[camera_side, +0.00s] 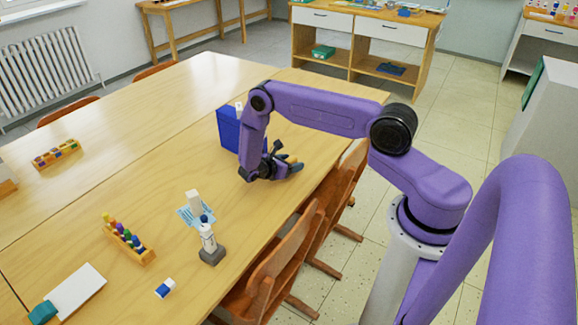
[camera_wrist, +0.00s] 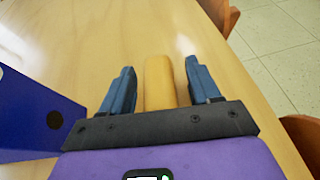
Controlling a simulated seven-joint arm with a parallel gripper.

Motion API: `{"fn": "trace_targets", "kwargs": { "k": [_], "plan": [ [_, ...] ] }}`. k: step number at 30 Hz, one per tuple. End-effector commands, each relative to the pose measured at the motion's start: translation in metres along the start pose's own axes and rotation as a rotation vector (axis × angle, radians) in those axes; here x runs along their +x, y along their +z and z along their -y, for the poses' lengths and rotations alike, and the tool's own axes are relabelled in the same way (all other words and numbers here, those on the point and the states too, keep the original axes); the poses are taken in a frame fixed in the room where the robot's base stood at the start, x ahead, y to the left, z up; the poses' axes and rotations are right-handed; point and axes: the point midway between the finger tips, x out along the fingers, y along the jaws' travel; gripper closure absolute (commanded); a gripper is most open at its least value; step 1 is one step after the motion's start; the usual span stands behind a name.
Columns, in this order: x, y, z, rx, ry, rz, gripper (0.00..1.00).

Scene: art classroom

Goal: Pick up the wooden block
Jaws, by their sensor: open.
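The wooden block (camera_wrist: 160,82) is a tan piece with a rounded end, lying on the table between my gripper's two blue fingers (camera_wrist: 160,66) in the wrist view. A small gap shows on each side of it, so the fingers look apart from it. Its near end is hidden behind the gripper's dark crossbar. In the side view my gripper (camera_side: 291,164) is low over the table near its right edge, fingers open and pointing right. Only a small tan bit of the block (camera_side: 292,159) shows there between the fingers.
A blue binder (camera_side: 228,131) stands close to my gripper; it also shows at left in the wrist view (camera_wrist: 35,118). A bottle (camera_side: 208,243), a rack of paints (camera_side: 128,238) and an eraser (camera_side: 165,288) are nearer the camera. Wooden chairs (camera_side: 285,255) line the table edge.

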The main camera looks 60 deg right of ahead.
Motion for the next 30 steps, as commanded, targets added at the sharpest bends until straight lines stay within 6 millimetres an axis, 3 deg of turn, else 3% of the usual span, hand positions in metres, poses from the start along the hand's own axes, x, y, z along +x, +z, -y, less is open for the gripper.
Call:
{"fn": "trace_targets", "kwargs": {
  "k": [4, 5, 9, 10, 23, 30],
  "plan": [
    [0.0, 0.0, 0.0, 0.0, 0.0, 0.0, 0.38],
    [0.0, 0.0, 0.0, 0.0, 0.0, 0.0, 0.45],
    [0.0, 0.0, 0.0, 0.0, 0.0, 0.0, 0.9],
    [0.0, 0.0, 0.0, 0.0, 0.0, 0.0, 0.94],
    [-0.002, 0.004, 0.0, 0.001, 0.0, 0.0, 0.94],
    [-0.013, 0.03, -0.001, 0.003, 0.0, 0.001, 0.94]
  ]
}}
